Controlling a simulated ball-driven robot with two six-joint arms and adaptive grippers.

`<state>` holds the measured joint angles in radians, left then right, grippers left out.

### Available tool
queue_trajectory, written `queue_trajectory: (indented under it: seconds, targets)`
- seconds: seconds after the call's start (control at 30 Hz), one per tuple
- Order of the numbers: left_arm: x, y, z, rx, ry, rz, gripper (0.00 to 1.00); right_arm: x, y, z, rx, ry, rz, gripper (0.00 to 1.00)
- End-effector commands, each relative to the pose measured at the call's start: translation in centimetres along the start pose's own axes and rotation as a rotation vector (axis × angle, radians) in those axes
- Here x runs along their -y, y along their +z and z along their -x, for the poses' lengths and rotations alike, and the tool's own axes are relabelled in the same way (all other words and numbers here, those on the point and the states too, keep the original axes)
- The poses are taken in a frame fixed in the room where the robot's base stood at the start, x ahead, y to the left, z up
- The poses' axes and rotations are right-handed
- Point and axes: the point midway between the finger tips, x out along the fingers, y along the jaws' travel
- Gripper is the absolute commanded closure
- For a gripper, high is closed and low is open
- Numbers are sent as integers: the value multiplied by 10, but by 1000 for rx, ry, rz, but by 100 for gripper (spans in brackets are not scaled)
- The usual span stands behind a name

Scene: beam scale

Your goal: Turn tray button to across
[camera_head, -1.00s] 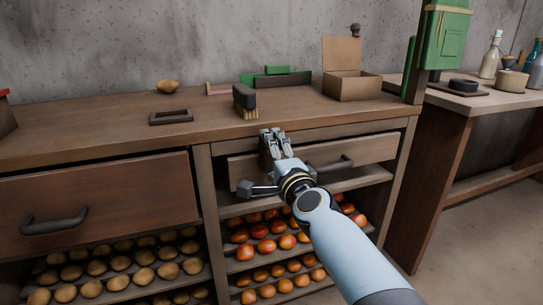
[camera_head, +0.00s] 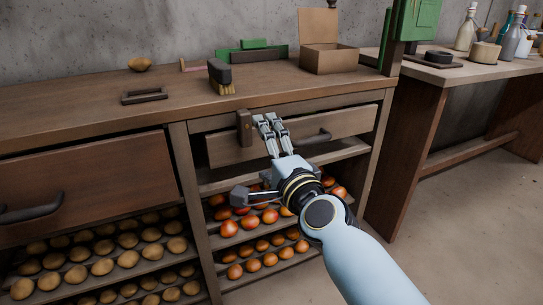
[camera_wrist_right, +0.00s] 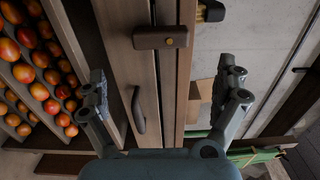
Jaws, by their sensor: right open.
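The tray button (camera_head: 244,128) is a small dark wooden block, standing upright in the head view. It sits at the rail above the tray, and its lower end overlaps the top of the tray front (camera_head: 228,152). The right wrist view shows the same button (camera_wrist_right: 148,38) with a brass screw in it. My right gripper (camera_head: 269,119) is open and empty, just to the right of the button in the head view. In the right wrist view its fingers (camera_wrist_right: 165,85) are spread apart, with the button beyond them. My left gripper is not in view.
A dark handle (camera_head: 312,138) is on the tray front, right of my gripper. Shelves of orange-red fruit (camera_head: 250,222) lie below. A brush (camera_head: 220,77), a dark frame (camera_head: 145,96) and an open box (camera_head: 328,58) stand on the bench top (camera_head: 95,100).

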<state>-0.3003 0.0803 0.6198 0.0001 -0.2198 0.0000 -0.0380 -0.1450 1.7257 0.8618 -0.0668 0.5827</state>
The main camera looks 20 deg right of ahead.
Motion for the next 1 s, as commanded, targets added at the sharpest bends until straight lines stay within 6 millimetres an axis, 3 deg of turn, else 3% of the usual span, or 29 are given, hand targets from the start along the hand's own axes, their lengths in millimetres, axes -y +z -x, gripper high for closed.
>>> queue_trajectory:
  seconds: [0.1, 0.23, 0.83, 0.93, 1.0]
  targets:
    - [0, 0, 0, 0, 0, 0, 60, 0, 0, 18, 0, 1, -1, 0]
    - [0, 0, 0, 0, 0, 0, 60, 0, 0, 28, 0, 0, -1, 0]
    - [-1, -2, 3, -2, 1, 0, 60, -4, -2, 36, 1, 13, 9, 0]
    - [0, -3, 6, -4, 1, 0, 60, -35, -5, 46, 12, 78, 38, 0]
    - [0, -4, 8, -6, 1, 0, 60, -75, -6, 58, 28, 162, 92, 0]
